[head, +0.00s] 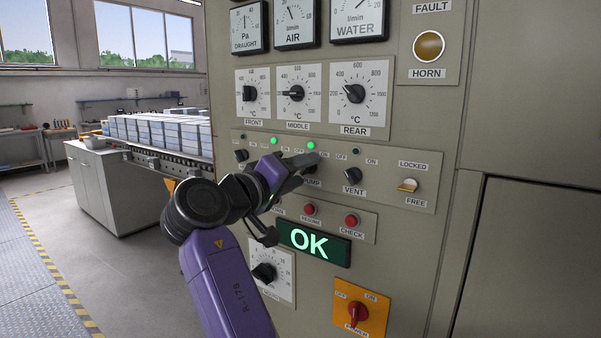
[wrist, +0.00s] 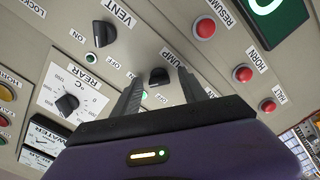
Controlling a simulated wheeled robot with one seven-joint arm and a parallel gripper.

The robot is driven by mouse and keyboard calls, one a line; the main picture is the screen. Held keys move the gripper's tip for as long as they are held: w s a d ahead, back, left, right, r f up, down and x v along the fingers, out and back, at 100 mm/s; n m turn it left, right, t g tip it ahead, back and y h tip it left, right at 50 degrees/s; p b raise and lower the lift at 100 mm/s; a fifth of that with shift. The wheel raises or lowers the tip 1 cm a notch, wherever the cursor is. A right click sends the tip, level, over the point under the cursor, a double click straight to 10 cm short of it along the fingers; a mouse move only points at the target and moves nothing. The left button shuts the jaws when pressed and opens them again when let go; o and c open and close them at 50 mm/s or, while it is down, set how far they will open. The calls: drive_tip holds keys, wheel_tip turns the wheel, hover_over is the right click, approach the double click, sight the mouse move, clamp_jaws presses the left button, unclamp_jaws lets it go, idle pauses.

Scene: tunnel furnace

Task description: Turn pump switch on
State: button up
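The pump switch (wrist: 160,76) is a black rotary knob above the PUMP label's side of the panel in the wrist view. My gripper (wrist: 161,72) has its two grey fingers apart, one on each side of this knob, with gaps showing. In the head view my gripper (head: 311,162) covers most of the pump switch, and part of the PUMP label shows below it. The lamp above the pump switch (head: 311,146) glows green. I cannot tell exactly which way the knob points.
The VENT knob (head: 352,175) is right of the gripper, its lamp (head: 356,153) dark. A lock switch (head: 408,185) is further right. Red push buttons (head: 351,221), a green OK display (head: 314,243) and the red main POWER knob (head: 357,314) are below. Temperature dials (head: 354,93) are above.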

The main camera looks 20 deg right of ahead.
drive_tip(key=shift+a, duration=0.1)
drive_tip(key=v, duration=0.7)
drive_tip(key=shift+s+a+b, duration=0.2)
drive_tip(key=shift+s+b, duration=0.05)
drive_tip(key=shift+b, duration=0.1)
